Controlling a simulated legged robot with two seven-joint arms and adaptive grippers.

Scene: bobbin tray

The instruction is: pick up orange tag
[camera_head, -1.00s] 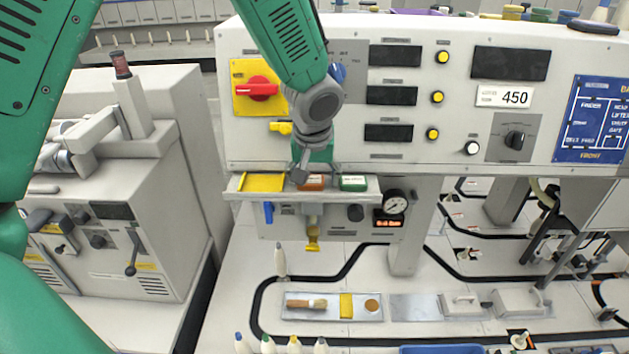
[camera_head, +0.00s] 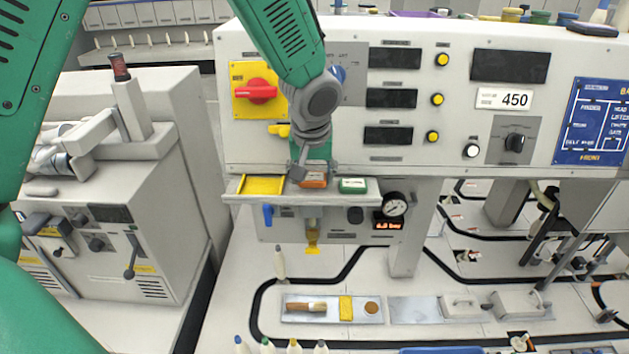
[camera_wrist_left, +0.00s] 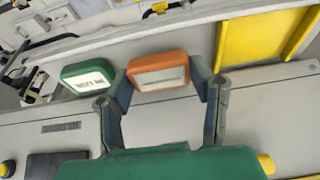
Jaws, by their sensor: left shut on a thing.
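The orange tag (camera_head: 313,179) is a small block with a pale label, on the narrow shelf (camera_head: 230,197) below the control panel. It also shows in the left wrist view (camera_wrist_left: 157,63), between the two fingers. My left gripper (camera_head: 306,174) reaches down from above and is shut on the orange tag. In the left wrist view the fingertips of the gripper (camera_wrist_left: 160,83) press at both sides of the tag. Whether the tag is lifted off the shelf I cannot tell. My right gripper is not in view.
A green tag (camera_head: 353,186) lies close to the right of the orange one. A yellow tray (camera_head: 261,185) is to its left. The panel with a red knob (camera_head: 256,91) stands behind. A gauge (camera_head: 396,203) hangs below the shelf's right end.

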